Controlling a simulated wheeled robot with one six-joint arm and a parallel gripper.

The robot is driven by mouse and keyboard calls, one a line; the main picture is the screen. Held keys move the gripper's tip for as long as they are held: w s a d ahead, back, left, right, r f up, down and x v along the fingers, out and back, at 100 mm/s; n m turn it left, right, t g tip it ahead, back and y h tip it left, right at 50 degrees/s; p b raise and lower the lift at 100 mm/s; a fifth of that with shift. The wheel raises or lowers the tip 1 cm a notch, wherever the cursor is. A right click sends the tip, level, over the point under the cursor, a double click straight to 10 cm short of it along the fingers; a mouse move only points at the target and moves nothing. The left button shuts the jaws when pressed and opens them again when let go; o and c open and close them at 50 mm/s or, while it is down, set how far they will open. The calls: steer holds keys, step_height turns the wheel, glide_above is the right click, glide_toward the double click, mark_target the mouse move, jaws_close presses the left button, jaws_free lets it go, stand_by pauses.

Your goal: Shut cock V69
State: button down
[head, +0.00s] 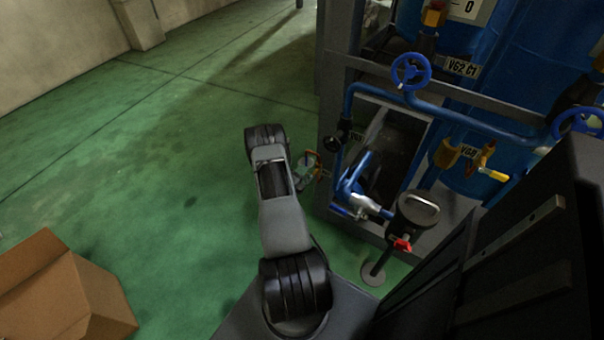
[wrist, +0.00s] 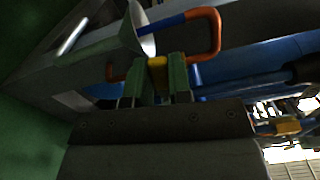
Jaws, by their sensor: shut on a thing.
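In the wrist view, my gripper (wrist: 157,82) has its two greenish fingers closed on a yellow part (wrist: 157,66) of a cock. An orange bent handle (wrist: 218,38) of this cock loops out to the right, and a shorter orange piece shows left of the fingers. In the head view, my gripper (head: 304,167) is at the lower left of the blue rig, against the orange handle (head: 316,163). My fingers hide part of the cock.
The blue piped rig (head: 437,105) stands right of my arm, with a blue handwheel (head: 411,71) and a yellow-handled cock (head: 492,174). A round-based stand (head: 372,274) is near its front. A cardboard box (head: 62,292) is at lower left.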

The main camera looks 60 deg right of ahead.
steer(key=shift+f+n, duration=0.4)
steer(key=shift+n, duration=0.5)
steer(key=shift+b, duration=0.3)
steer(key=c, duration=1)
jaws_free()
steer(key=shift+c, duration=0.2)
steer(key=a+p, duration=0.2)
steer(key=a, duration=1.2)
steer(key=shift+w, duration=0.1)
steer(key=shift+d, duration=0.1)
